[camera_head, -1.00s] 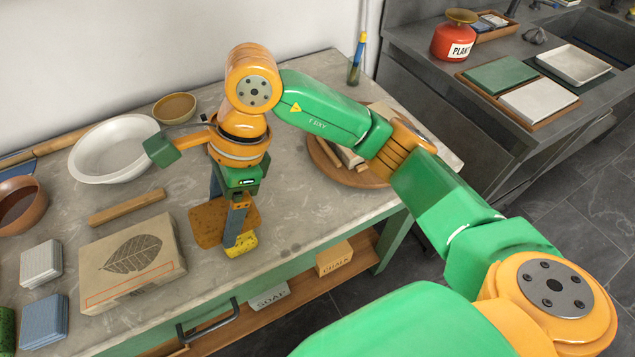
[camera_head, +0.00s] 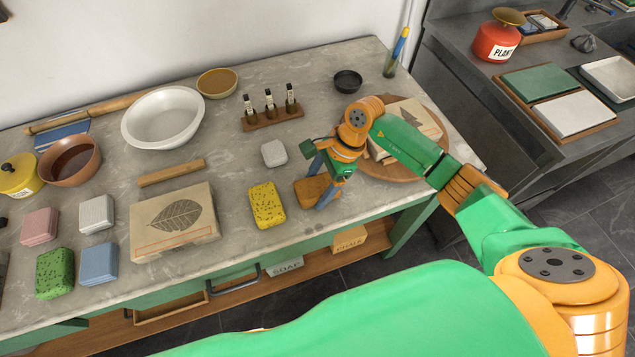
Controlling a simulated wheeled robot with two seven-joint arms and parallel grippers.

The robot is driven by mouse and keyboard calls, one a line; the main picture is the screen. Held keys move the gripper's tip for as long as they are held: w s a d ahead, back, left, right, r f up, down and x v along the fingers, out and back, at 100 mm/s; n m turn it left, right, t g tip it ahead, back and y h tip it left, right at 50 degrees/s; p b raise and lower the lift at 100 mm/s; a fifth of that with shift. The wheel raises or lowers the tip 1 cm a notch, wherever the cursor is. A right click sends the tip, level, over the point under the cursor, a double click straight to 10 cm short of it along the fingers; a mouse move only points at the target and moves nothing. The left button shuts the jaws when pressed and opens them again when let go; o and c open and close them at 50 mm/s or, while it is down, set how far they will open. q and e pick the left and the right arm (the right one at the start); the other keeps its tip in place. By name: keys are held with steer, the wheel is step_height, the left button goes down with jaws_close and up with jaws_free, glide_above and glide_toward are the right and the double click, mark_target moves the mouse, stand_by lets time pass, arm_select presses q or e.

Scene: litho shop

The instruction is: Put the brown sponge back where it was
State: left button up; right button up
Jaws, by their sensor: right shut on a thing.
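The brown sponge (camera_head: 306,191) is between the fingers of my right gripper (camera_head: 324,184), which points down and is shut on it. The fingers hide part of the sponge. It is near the front edge of the stone-topped table, right of the yellow sponge (camera_head: 268,205), with a small gap between them. I cannot tell whether its underside touches the table. My left gripper is not in view.
A pale block (camera_head: 274,153) and a rack of small bottles (camera_head: 272,118) stand behind. The round wooden board (camera_head: 378,172) with stacked slabs is close on the right. The leaf-print stone (camera_head: 160,242) lies left. Bare table (camera_head: 235,170) lies behind the yellow sponge.

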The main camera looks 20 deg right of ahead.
mark_target(320, 184)
steer(key=shift+s+f+b, duration=0.2)
steer(key=shift+f+b, duration=0.25)
steer(key=shift+b, duration=0.15)
steer(key=o, duration=1)
steer(key=shift+d, duration=0.1)
steer(key=shift+o, duration=1.1)
steer(key=shift+s+f, duration=0.1)
steer(key=shift+f, duration=0.05)
steer(key=shift+r+p, duration=0.75)
steer(key=shift+p, duration=0.2)
steer(key=b+v, duration=0.1)
steer(key=v, duration=0.1)
steer(key=w+v, duration=0.1)
steer(key=shift+d+r+b, duration=0.25)
steer(key=shift+r+b, duration=0.1)
steer(key=shift+b, duration=0.05)
steer(key=b+v, duration=0.1)
steer(key=v, duration=0.7)
steer(key=shift+a, duration=0.25)
steer(key=shift+s, duration=0.2)
